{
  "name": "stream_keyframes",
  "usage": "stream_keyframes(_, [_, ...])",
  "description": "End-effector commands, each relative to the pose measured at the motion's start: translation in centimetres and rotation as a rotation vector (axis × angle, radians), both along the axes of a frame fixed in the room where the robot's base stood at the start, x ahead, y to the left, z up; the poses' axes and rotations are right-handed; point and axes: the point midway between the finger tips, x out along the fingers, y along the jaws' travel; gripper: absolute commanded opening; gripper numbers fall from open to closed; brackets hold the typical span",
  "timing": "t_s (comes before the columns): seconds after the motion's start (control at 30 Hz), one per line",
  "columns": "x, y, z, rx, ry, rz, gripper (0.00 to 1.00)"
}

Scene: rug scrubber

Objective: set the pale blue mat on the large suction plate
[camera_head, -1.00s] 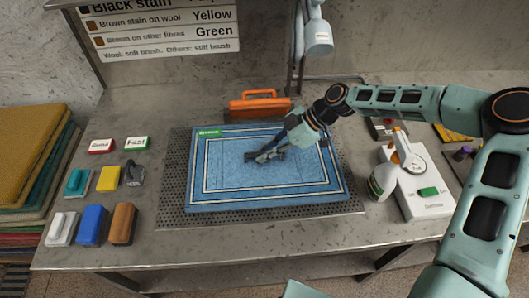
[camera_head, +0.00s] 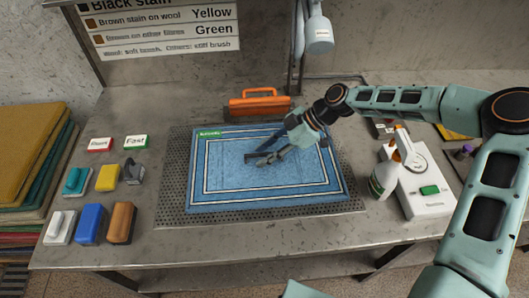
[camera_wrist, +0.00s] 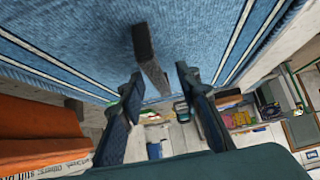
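The pale blue mat (camera_head: 225,180), with white border lines and a green label, lies flat on the large perforated grey suction plate (camera_head: 175,190). A strip of plate shows along the left and front edges; the far edge of the plate is hard to see. My gripper (camera_head: 262,159) is over the middle of the mat, low down; whether it touches is unclear. In the wrist view, my fingers (camera_wrist: 158,85) are apart, with the mat (camera_wrist: 200,30) beyond them. A dark strip shows between them, which I cannot identify. No mat cloth is visibly gripped.
A spray bottle (camera_head: 384,178) and a white device (camera_head: 425,190) stand at the right. Brushes and blocks (camera_head: 92,224) and two small signs (camera_head: 136,142) are at the left. Mats are stacked (camera_head: 30,160) at far left.

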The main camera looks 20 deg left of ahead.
Motion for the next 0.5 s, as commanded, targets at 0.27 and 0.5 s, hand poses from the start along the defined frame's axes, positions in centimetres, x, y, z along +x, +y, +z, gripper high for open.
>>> stream_keyframes(0.27, [1.0,-1.6,1.8,0.000,-0.003,-0.003,0.31])
stream_keyframes(0.5, [2.8,-4.8,5.5,0.000,-0.003,-0.004,0.31])
